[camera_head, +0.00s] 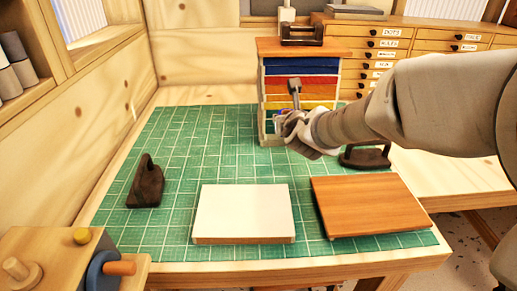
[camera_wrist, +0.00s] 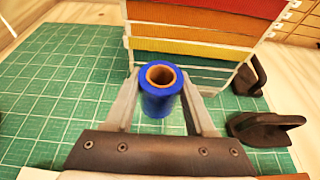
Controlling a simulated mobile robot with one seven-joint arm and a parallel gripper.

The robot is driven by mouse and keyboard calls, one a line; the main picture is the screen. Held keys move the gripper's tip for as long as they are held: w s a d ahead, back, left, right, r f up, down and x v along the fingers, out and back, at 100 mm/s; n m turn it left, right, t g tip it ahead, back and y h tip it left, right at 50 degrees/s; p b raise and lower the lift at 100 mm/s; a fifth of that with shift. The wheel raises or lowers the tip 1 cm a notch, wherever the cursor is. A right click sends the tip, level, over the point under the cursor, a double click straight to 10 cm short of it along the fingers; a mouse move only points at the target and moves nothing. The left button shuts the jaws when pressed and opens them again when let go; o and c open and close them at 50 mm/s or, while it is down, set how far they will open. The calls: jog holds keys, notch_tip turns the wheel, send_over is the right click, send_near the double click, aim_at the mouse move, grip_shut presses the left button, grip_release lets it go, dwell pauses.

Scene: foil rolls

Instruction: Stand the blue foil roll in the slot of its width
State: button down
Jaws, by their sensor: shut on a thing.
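In the wrist view, a blue foil roll (camera_wrist: 158,100) with a brown cardboard core is upright between the two grey fingers of my gripper (camera_wrist: 159,84). My gripper is shut on it. A wooden-topped rack (camera_head: 304,45) stands at the back of the green mat, with blue, red, orange and yellow bands and a green lower part. It also shows in the wrist view (camera_wrist: 190,47), just beyond the roll. In the head view my gripper (camera_head: 281,121) is in front of the rack's lower part, and the roll is mostly hidden there. I cannot tell the slot widths.
A white-topped board (camera_head: 244,212) and a brown wooden board (camera_head: 370,203) lie at the mat's front. A dark tool (camera_head: 147,183) stands at left; another dark tool (camera_head: 366,157) is right of the rack, close to my arm. The mat's middle left is clear.

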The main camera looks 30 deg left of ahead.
jog(key=s+a+f, duration=0.2)
jog(key=a, duration=0.1)
jog(key=s+a+f, duration=0.2)
jog(key=a, duration=0.1)
jog(key=s+a+f+p, duration=0.1)
jog(key=a+f, duration=0.1)
jog(key=a, duration=0.1)
jog(key=shift+s+a+f, duration=0.2)
jog(key=shift+s+f, duration=0.15)
jog(key=shift+s, duration=0.05)
jog(key=shift+f+b, duration=0.3)
jog(key=shift+f, duration=1.65)
jog(key=shift+f+b, duration=0.25)
jog(key=shift+b, duration=0.05)
jog(key=shift+c, duration=1.2)
grip_release()
jog(key=shift+r, duration=0.1)
jog(key=shift+r+p, duration=0.3)
jog(key=shift+p, duration=0.2)
jog(key=v, duration=1.2)
jog(key=shift+f, duration=0.15)
